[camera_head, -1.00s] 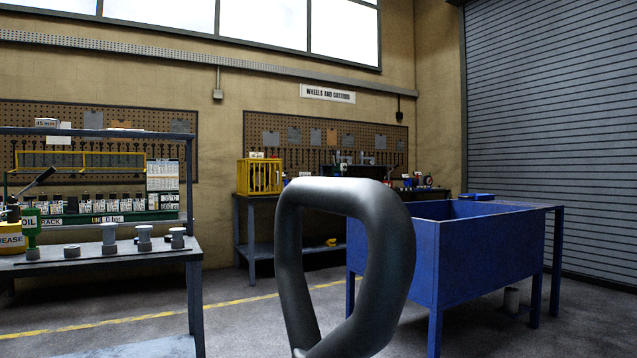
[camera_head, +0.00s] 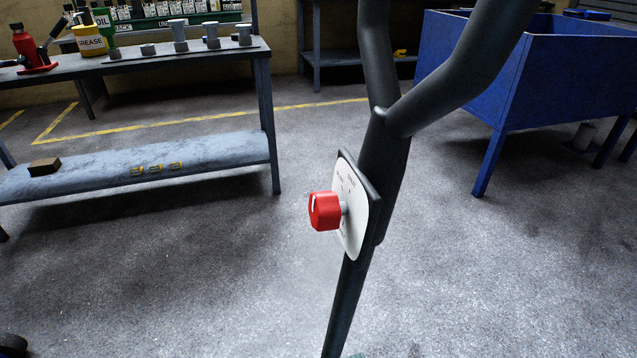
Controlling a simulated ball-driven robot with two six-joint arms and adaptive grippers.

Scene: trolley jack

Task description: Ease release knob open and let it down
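The red release knob (camera_head: 324,211) sticks out to the left from a white dial plate (camera_head: 352,215) in the middle of the view. It has a white mark on its face. The plate has small dark lettering, too small to read, and is fixed to the dark jack handle (camera_head: 385,175). The handle rises at a tilt and forks into a loop that runs out of the top of the view. Its lower end runs out of the bottom edge, and the jack's body is not clearly in view. Neither of my grippers shows.
A grey workbench (camera_head: 150,62) with grey adapters, a yellow grease tub (camera_head: 92,40) and a red bottle jack (camera_head: 30,48) stands at the left. A blue tank (camera_head: 540,65) on legs stands at the right. The concrete floor around the handle is clear.

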